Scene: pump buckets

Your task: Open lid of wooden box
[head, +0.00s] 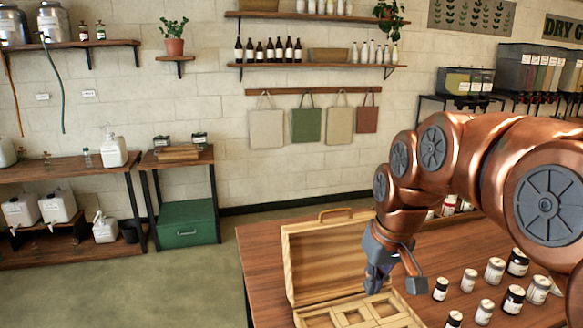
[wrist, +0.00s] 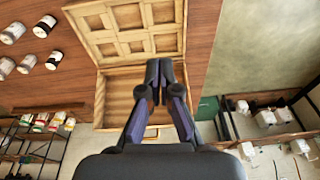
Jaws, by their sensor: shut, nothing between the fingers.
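The wooden box (head: 299,318) stands on the wooden table, and its divided compartments show. Its lid (head: 318,262) is open, standing up from the box's far edge with its plank inner face towards me. A handle (head: 335,213) is at the lid's top edge. My gripper (head: 374,288) points down above the box, in front of the lid's right part. In the wrist view, my gripper (wrist: 158,64) is shut and empty, between the compartments and the lid (wrist: 115,97). I cannot tell whether it touches the lid.
Several small jars (head: 494,270) stand on the table (head: 262,275) right of the box. A green cabinet (head: 188,224) and shelving with white jugs (head: 113,149) are at the left. The floor left of the table is clear.

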